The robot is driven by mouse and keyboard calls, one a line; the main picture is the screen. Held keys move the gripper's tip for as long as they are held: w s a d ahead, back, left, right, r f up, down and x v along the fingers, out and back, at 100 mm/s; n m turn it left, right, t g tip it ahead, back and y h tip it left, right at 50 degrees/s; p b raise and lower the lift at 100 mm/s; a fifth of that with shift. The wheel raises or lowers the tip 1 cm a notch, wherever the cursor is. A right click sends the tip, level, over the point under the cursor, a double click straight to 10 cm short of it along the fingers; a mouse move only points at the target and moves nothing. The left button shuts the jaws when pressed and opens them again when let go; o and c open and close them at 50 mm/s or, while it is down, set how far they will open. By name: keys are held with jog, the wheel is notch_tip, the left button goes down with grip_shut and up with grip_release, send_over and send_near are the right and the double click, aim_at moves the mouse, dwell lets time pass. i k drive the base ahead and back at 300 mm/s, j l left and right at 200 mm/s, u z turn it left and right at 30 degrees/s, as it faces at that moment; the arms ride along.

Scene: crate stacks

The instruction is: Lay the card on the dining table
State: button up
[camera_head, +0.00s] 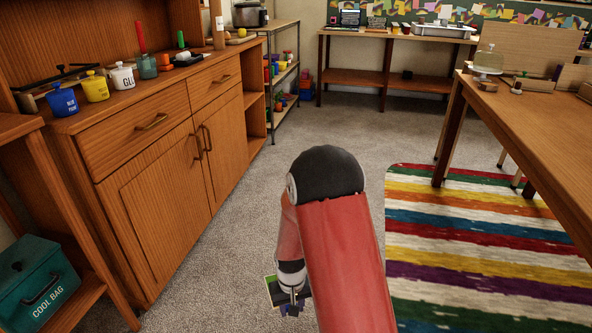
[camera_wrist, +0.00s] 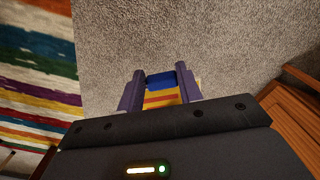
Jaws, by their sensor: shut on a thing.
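My gripper (camera_head: 291,302) is low in front of my red arm in the head view, above the grey carpet. In the wrist view my gripper (camera_wrist: 160,90) is shut on a card (camera_wrist: 161,97) with blue, yellow and red on it. The card (camera_head: 272,290) also shows partly in the head view, with a green and dark edge; my arm hides the rest. A wooden table (camera_head: 535,130) stands at the right, apart from the card; I cannot tell whether it is the dining table.
A wooden sideboard (camera_head: 150,190) with coloured pots runs along the left. A cool bag (camera_head: 38,285) sits on a low shelf at the lower left. A striped rug (camera_head: 480,250) lies by the right table. A desk (camera_head: 390,50) stands at the back.

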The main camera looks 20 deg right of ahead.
aim_at(553, 131)
jog(key=i+z, duration=0.25)
jog(key=z, duration=0.2)
jog(key=i+z, duration=0.2)
jog(key=z, duration=0.25)
jog(key=i+z, duration=0.25)
jog(key=z, duration=0.2)
jog(key=i+j+z, duration=0.2)
jog(key=z, duration=0.3)
jog(key=i+j+z, duration=0.65)
jog(key=j+z, duration=0.2)
jog(key=i+j+z, duration=0.15)
jog(key=j+z, duration=0.15)
jog(key=j, duration=0.15)
jog(key=i+j+z, duration=0.1)
jog(key=j+z, duration=0.2)
jog(key=j, duration=0.5)
jog(key=i+z, duration=0.05)
jog(key=i, duration=0.05)
